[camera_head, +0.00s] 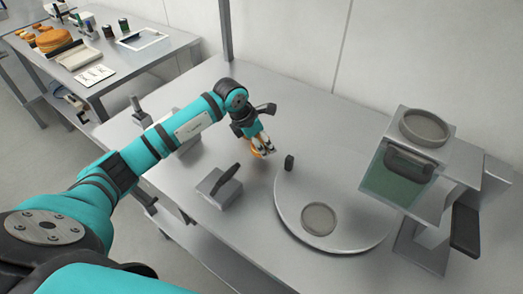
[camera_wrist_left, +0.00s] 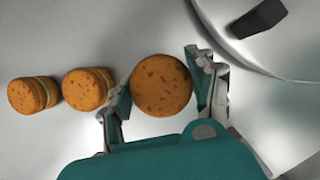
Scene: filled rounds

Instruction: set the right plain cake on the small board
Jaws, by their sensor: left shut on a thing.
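My left gripper (camera_head: 262,147) is low over the middle table, shut on a round, speckled orange-brown cake. In the left wrist view the cake (camera_wrist_left: 161,85) sits between the two fingers (camera_wrist_left: 163,92), its top face showing; its side is hidden, so I cannot tell whether it has a filling. Two similar cakes (camera_wrist_left: 88,89) (camera_wrist_left: 33,95) stand in a row to its left, each with a pale band around its side. A small round grey disc (camera_head: 319,218), possibly the small board, lies on a large round grey plate (camera_head: 358,238). My right gripper is not in view.
A dark peg (camera_head: 289,162) stands at the large plate's rim. A grey block with a black handle (camera_head: 219,187) is left of the plate. A metal stand (camera_head: 412,170) with a round top disc is at right. A side table (camera_head: 105,55) holds more goods.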

